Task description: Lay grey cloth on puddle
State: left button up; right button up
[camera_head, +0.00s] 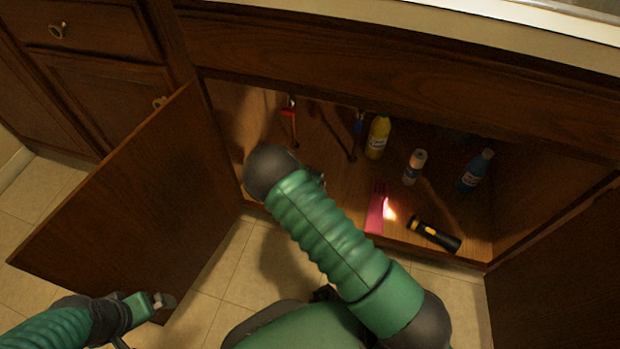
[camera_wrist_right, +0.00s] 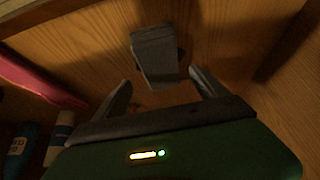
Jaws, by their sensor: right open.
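The grey cloth (camera_wrist_right: 154,50) shows in the right wrist view as a small folded rectangle on the wooden cabinet floor. A darker patch shows along its edges; I cannot tell whether this is the puddle or shadow. My right gripper (camera_wrist_right: 160,76) is open, its two fingers spread on either side of the cloth's near end, with no visible grip on it. In the head view my right arm hides this gripper and the cloth. My left gripper (camera_head: 143,318) is low at the left in the head view, outside the cabinet; its jaw opening is unclear.
Inside the cabinet are a pink object (camera_head: 376,208), a lit flashlight (camera_head: 434,234), a yellow bottle (camera_head: 377,137), a white bottle (camera_head: 414,167) and a blue bottle (camera_head: 475,172). An open door (camera_head: 130,200) stands left.

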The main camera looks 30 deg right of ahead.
jog(key=s+a+r+n+y+p, duration=0.1)
jog(key=s+a+r+n, duration=0.1)
jog(key=s+a+r, duration=0.3)
jog(key=s+a+r+n+g+y, duration=0.1)
jog(key=s+a+r+y, duration=0.15)
jog(key=r, duration=0.55)
jog(key=s+a+r+n+y+p, duration=0.1)
jog(key=s+a+r+n, duration=0.1)
jog(key=s+a+r, duration=0.3)
pick_arm(q)
jog(key=v, duration=0.3)
jog(key=shift+w+r, duration=0.3)
jog(key=shift+r, duration=0.05)
pick_arm(e)
jog(key=s+a+r+n, duration=0.2)
jog(key=s+r+n, duration=0.3)
jog(key=s+r, duration=0.3)
jog(key=shift+s+r, duration=0.2)
jog(key=shift+s, duration=0.7)
pick_arm(q)
jog(key=shift+r, duration=0.1)
pick_arm(e)
jog(key=shift+r, duration=0.1)
